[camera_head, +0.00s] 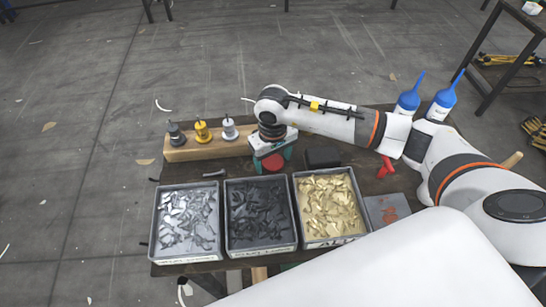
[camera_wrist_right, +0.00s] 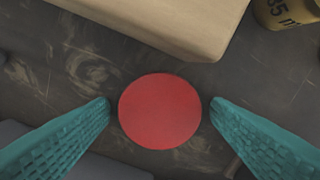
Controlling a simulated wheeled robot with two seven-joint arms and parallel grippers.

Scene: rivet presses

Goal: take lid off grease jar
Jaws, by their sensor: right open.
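The grease jar's round red lid (camera_wrist_right: 160,111) lies between the fingertips in the right wrist view, seen from straight above. The jar body under it is hidden. In the head view the red lid (camera_head: 273,164) shows partly below my right gripper. My right gripper (camera_head: 272,158) is open, with its teal fingers to either side of the lid. In the wrist view the gripper (camera_wrist_right: 160,104) shows a gap between each fingertip and the lid's edge. My left gripper is not in view.
A wooden block (camera_head: 208,147) with grey, yellow and silver pieces stands behind left. Trays of silver (camera_head: 158,247), black (camera_head: 261,247) and gold (camera_head: 328,239) scraps line the front. A black box (camera_head: 323,157) sits close on the right. Blue-topped bottles (camera_head: 408,103) stand at the back right.

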